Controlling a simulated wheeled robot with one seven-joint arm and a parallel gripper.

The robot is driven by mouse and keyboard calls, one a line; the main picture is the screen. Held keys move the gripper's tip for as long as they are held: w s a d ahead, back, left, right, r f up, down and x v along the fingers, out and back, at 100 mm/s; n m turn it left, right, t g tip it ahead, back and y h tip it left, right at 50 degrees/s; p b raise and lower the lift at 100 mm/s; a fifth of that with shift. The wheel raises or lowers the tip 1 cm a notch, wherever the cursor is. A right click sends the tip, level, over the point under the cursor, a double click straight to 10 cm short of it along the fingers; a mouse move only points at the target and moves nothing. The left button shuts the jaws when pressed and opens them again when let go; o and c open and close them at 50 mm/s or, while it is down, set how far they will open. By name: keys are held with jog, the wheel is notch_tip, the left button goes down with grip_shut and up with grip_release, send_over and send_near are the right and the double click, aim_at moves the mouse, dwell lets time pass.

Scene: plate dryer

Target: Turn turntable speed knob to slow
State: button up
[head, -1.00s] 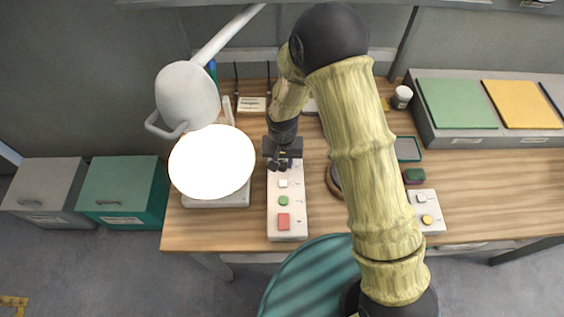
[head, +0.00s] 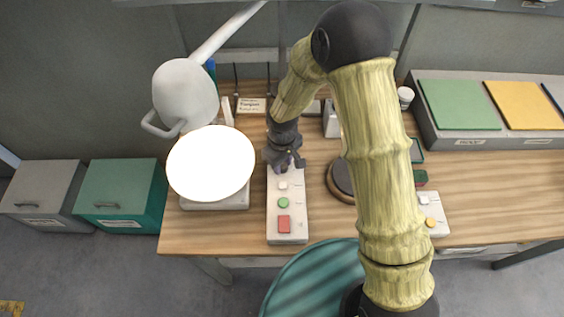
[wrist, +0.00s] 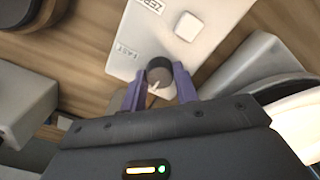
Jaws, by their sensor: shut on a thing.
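The white control box (head: 287,238) stands on the desk, with a white, a green and a red button in a column. My gripper (head: 287,164) is over its far end and hides the knob in the head view. In the wrist view the dark round speed knob (wrist: 160,69) sits on the box (wrist: 135,50) between the purple fingers of my gripper (wrist: 160,88), which are shut on it. A light pointer mark shows on the knob's lower side. A "slow" label is not visible.
A bright white round disc (head: 210,163) on a base stands left of the box, under a white lamp (head: 186,93). A dark round object (head: 341,182) and a smaller button box (head: 436,226) lie to the right. My arm hides part of the desk.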

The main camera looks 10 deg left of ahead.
aim_at(282, 165)
jog(key=shift+n, duration=0.3)
jog(key=o, duration=1)
jog(key=shift+c, duration=0.2)
notch_tip(282, 165, up, 18)
jog(key=b, duration=0.1)
jog(key=shift+f+b, duration=0.25)
jog(key=shift+b, duration=0.15)
